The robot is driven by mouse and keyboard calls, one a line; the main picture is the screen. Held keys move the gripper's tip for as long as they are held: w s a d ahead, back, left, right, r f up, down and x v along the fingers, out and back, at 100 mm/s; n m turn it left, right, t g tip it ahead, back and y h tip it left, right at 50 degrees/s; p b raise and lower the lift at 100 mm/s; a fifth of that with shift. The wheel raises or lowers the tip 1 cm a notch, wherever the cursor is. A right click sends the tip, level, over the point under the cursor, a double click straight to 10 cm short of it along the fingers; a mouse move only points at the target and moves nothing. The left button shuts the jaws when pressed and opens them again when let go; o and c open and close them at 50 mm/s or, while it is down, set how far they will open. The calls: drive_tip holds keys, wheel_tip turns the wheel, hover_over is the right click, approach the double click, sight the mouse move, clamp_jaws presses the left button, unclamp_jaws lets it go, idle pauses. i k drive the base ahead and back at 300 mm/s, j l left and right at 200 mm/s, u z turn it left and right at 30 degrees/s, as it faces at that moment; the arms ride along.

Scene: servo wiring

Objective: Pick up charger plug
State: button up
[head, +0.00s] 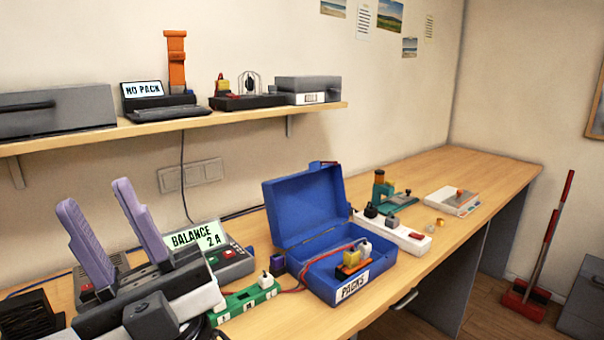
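No object is labelled as the charger plug. A dark round plug (371,211) and a grey one (392,221) sit in a white power strip (405,238) behind the blue box; I cannot tell whether either is the charger plug. A small white plug (265,281) stands on the green board (245,298). The charger (228,262) has a screen reading "BALANCE 2 A" and is partly hidden by my gripper. My gripper (95,194) is at the lower left, its two lavender fingers wide apart with nothing visible between them. It is well left of the power strip.
An open blue box (312,254) labelled "PACKS" holds an orange and yellow pack (350,260) with red leads. A teal tool (383,190) and a white scale (452,200) stand farther back. A wall shelf (240,119) overhangs the left. The far right bench is clear.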

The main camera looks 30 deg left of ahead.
sight(350, 255)
drive_tip(key=i+l, duration=1.7)
drive_tip(key=l, duration=0.15)
drive_tip(key=i+l+u, duration=0.1)
drive_tip(key=u, duration=0.25)
drive_tip(key=l+u, duration=0.1)
drive_tip(key=u, duration=0.2)
drive_tip(key=i+l+u, duration=0.1)
drive_tip(key=u, duration=1.05)
drive_tip(key=i, duration=0.5)
